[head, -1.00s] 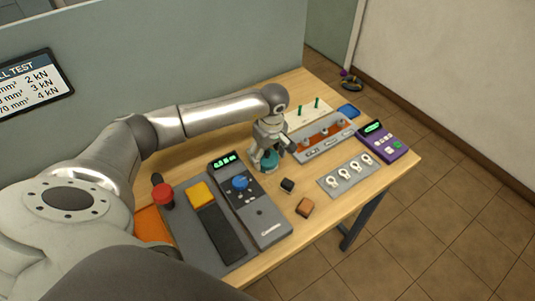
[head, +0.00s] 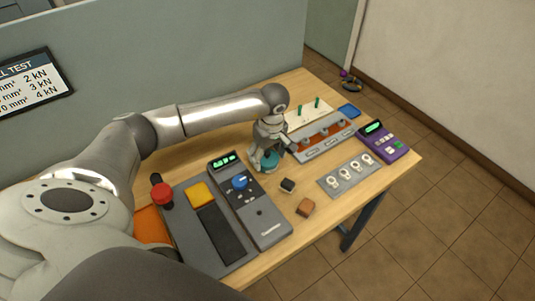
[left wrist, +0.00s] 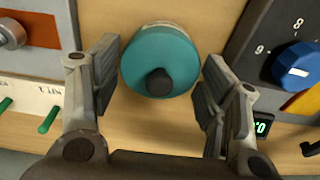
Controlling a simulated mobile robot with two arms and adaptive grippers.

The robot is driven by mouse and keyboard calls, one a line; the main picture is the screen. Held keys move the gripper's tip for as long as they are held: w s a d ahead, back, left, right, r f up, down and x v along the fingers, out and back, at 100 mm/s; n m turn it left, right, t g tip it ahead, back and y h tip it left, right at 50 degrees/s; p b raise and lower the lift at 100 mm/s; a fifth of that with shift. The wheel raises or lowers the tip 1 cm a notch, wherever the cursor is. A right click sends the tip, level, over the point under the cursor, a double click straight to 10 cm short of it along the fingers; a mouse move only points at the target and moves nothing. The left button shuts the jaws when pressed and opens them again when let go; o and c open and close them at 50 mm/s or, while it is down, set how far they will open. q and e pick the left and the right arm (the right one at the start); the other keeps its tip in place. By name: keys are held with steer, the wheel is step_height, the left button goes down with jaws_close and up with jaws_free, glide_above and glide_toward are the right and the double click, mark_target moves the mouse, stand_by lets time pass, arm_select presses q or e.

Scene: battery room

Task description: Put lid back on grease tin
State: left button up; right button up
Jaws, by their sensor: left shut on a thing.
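The teal round lid (left wrist: 135,68) with a black knob (left wrist: 159,82) on top sits between the fingers of my left gripper (left wrist: 160,88) in the left wrist view. My left gripper (head: 268,158) is shut on the lid, with one finger at each side of it. A pale printed band, which looks like the side of the grease tin (left wrist: 170,29), shows past the lid's far edge. The rest of the tin is hidden under the lid, and I cannot tell if the lid is fully seated. In the head view the teal shows low between the fingers, close to the table. My right gripper is not in view.
A grey tester with a blue knob (head: 239,182) stands left of the gripper. A black block (head: 288,186) and a brown block (head: 305,207) lie in front. A terminal rack (head: 325,140), a lug plate (head: 348,176) and a purple meter (head: 385,142) are to the right.

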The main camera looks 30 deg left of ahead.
arm_select(q)
steer(key=shift+b, duration=0.3)
stand_by(0.4)
stand_by(0.3)
steer(key=o, duration=0.9)
steer(key=shift+o, duration=0.8)
steer(key=shift+r, duration=0.1)
steer(key=shift+r+p, duration=1.9)
steer(key=shift+r, duration=1.5)
